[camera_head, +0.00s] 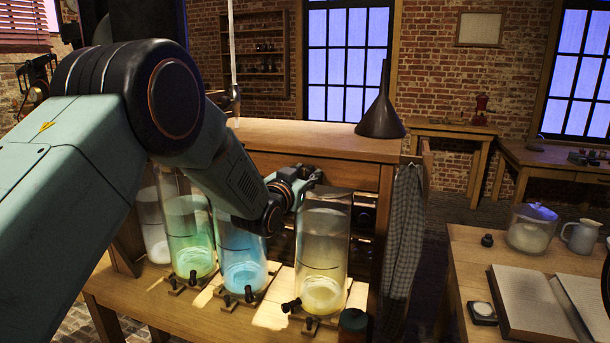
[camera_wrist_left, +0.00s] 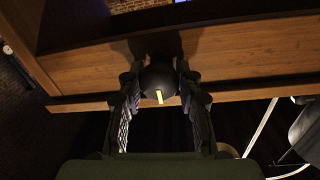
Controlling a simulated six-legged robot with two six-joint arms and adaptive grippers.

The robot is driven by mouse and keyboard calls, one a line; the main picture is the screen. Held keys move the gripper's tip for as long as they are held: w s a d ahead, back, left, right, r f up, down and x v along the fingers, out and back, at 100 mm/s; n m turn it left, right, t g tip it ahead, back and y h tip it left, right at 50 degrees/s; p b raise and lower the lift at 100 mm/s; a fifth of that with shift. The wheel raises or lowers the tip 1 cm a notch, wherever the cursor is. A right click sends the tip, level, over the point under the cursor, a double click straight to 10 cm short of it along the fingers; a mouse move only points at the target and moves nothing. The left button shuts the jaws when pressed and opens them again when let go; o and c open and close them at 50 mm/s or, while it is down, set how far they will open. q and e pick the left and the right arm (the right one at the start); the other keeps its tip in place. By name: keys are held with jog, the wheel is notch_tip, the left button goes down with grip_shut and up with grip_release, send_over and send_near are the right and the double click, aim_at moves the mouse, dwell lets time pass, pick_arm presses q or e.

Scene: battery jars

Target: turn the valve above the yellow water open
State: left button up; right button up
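A tall glass jar (camera_head: 322,265) with pale yellow water at its bottom stands on the bench in the head view. My left gripper (camera_head: 308,178) reaches over the jars to the wooden cabinet front, near the top of the yellow jar. In the left wrist view a dark round knob (camera_wrist_left: 158,78) with a pale pointer mark sits between the fingertips of my left gripper (camera_wrist_left: 160,92). The fingers are apart, one on each side of the knob; I cannot tell whether they touch it. The knob is hidden in the head view. My right gripper does not show.
The blue jar (camera_head: 242,262), green jar (camera_head: 187,235) and a pale jar (camera_head: 151,225) stand to the left, partly behind my arm. Small black taps (camera_head: 291,305) sit before the jars. A funnel (camera_head: 381,108) stands on the cabinet (camera_head: 290,135). A checked towel (camera_head: 402,235) hangs at right.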

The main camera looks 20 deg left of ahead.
pick_arm(q)
jog(key=c, duration=0.6)
jog(key=shift+n, duration=0.3)
jog(key=n+b, duration=0.1)
jog(key=n, duration=0.2)
jog(key=shift+b, duration=0.3)
jog(key=n+b, duration=0.1)
jog(key=n, duration=0.2)
jog(key=shift+n+t, duration=0.3)
jog(key=n+b, duration=0.1)
jog(key=n, duration=0.4)
jog(key=shift+n+b, duration=0.3)
jog(key=shift+n, duration=0.1)
jog(key=n+y+b, duration=0.1)
jog(key=n, duration=0.4)
jog(key=shift+a+f+n, duration=0.1)
jog(key=shift+n, duration=0.3)
